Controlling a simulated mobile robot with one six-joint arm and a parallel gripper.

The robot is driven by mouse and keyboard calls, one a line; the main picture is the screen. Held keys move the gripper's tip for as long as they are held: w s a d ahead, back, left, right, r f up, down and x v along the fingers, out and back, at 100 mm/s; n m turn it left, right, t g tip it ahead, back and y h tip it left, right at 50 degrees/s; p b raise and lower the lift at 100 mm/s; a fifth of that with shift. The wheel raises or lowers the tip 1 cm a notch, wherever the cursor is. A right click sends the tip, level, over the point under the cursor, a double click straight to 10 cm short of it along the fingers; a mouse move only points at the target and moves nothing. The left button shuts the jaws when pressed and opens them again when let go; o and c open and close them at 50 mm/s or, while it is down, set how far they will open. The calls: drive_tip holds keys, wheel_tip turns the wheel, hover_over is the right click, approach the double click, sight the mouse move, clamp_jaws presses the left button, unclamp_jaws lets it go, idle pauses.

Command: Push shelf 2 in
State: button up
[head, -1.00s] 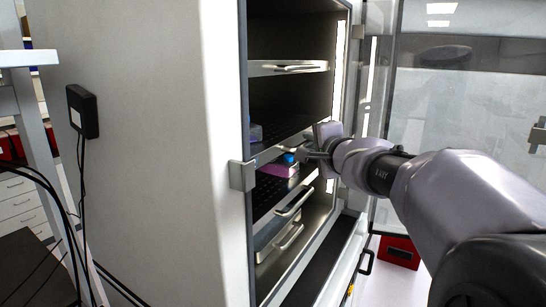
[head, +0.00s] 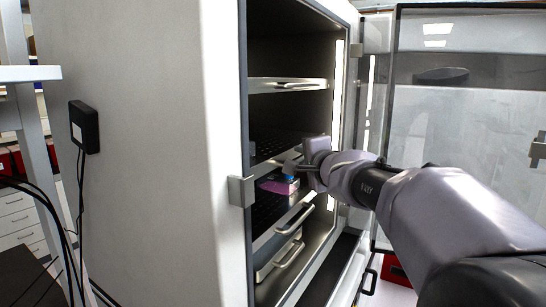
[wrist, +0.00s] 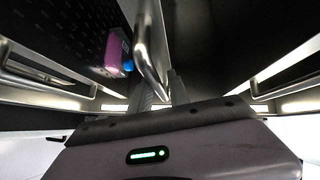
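The open cabinet holds several stacked shelves, and I see no numbers on them. My gripper (head: 297,167) is at the front of the second shelf from the top (head: 275,150), and hides much of that shelf's front edge. In the wrist view a metal bar handle (wrist: 149,50) runs down to my gripper's fingers (wrist: 162,92), one finger on each side. I cannot tell whether they clamp it. A pink item with a blue part (head: 279,185) lies on the dark perforated shelf below (head: 265,212); it also shows in the wrist view (wrist: 115,52).
The top shelf (head: 288,85) has a front handle. Lower shelf handles (head: 296,219) stick out below my gripper. The cabinet's left wall (head: 150,150) and hinge block (head: 241,191) flank the opening. The glass door (head: 470,130) stands open at right. A red box (head: 397,270) is on the floor.

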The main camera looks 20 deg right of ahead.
drive_tip(key=s+a+r, duration=0.1)
drive_tip(key=s+r, duration=0.1)
drive_tip(key=s, duration=1.5)
drive_tip(key=shift+a+r+p, duration=0.15)
drive_tip(key=shift+a+p, duration=0.1)
drive_tip(key=shift+p, duration=0.2)
drive_tip(key=shift+s, duration=0.1)
drive_tip(key=s+a+f+n+g+y+b, duration=0.3)
drive_tip(key=a+f+n+b, duration=0.15)
drive_tip(key=a+f, duration=0.5)
drive_tip(key=s+a+f+n+g+y+b, duration=0.25)
drive_tip(key=a+f+b, duration=0.35)
drive_tip(key=f, duration=0.7)
drive_tip(key=s+a+f+n+g+h+b, duration=0.1)
drive_tip(key=s+f+n+g+b, duration=0.1)
drive_tip(key=s+f, duration=0.4)
drive_tip(key=s+f+n+g+h+b, duration=0.1)
drive_tip(key=s+f+n+g+b, duration=0.2)
drive_tip(key=s+f, duration=0.4)
wheel_tip(320, 180, down, 8)
drive_tip(key=shift+s+a+r+n+b, duration=0.1)
drive_tip(key=shift+s+a+n+b, duration=0.25)
drive_tip(key=shift+b, duration=0.8)
